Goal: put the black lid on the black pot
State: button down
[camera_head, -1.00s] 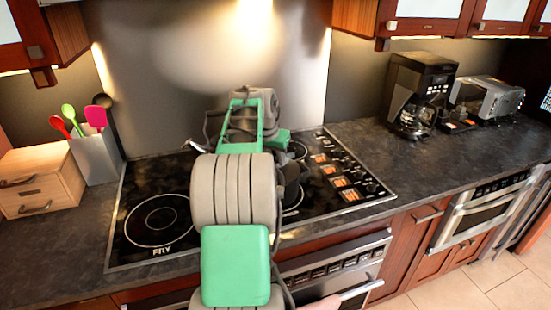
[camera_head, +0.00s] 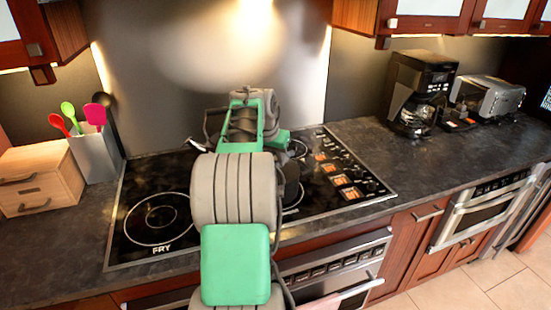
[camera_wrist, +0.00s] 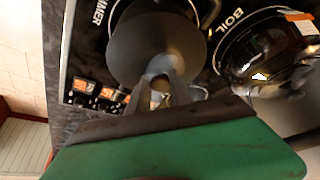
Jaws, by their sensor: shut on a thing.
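My gripper (camera_wrist: 163,90) is shut on the knob of the black lid (camera_wrist: 152,42), a round dark disc seen from above in the wrist view. The lid is over the cooktop. In the head view my arm hides the gripper, the lid and most of the pot.
A glossy black vessel (camera_wrist: 262,58) stands close right of the lid in the wrist view, by the BOIL label. The cooktop's front-left FRY burner (camera_head: 158,219) is clear. A wooden box (camera_head: 40,180) and utensil holder (camera_head: 95,157) stand left, a coffee maker (camera_head: 420,90) right.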

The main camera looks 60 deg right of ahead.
jog(key=c, duration=1.1)
grip_release()
jog(key=shift+o, duration=0.5)
jog(key=o, duration=0.4)
jog(key=shift+r, duration=0.1)
jog(key=shift+r+p, duration=2.9)
jog(key=shift+r, duration=0.55)
